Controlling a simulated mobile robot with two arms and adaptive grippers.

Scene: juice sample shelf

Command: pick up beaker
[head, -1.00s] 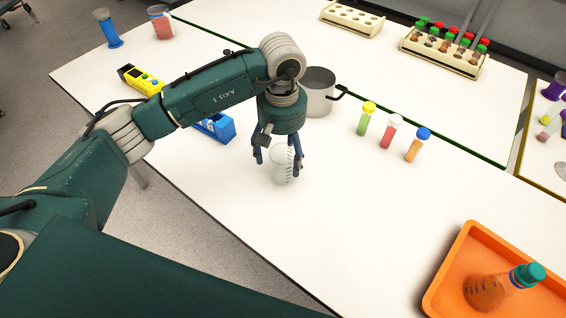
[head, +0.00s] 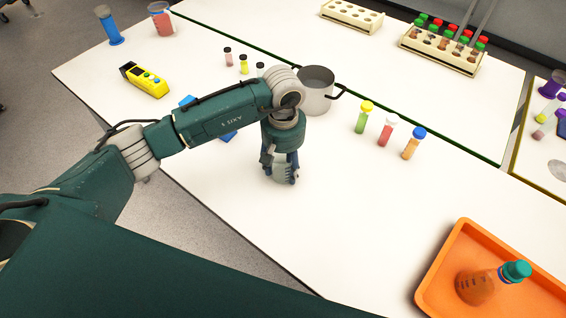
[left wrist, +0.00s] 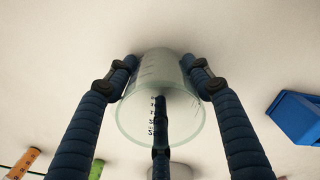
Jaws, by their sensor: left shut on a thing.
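The beaker (left wrist: 181,110) is clear, with dark markings on its side. In the left wrist view it sits between the fingers of my left gripper (left wrist: 160,85), which touch its sides. In the head view, my left gripper (head: 280,170) points down at the white table, shut around the beaker (head: 281,176), which is mostly hidden by the fingers. I cannot tell whether the beaker is clear of the table. My right gripper is not in view.
A grey pot (head: 318,92) stands just behind my gripper. Capped tubes (head: 388,131) stand to its right. An orange tray (head: 438,285) with a flask (head: 480,286) is at the lower right. A yellow device (head: 146,80) lies left. The table's front middle is clear.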

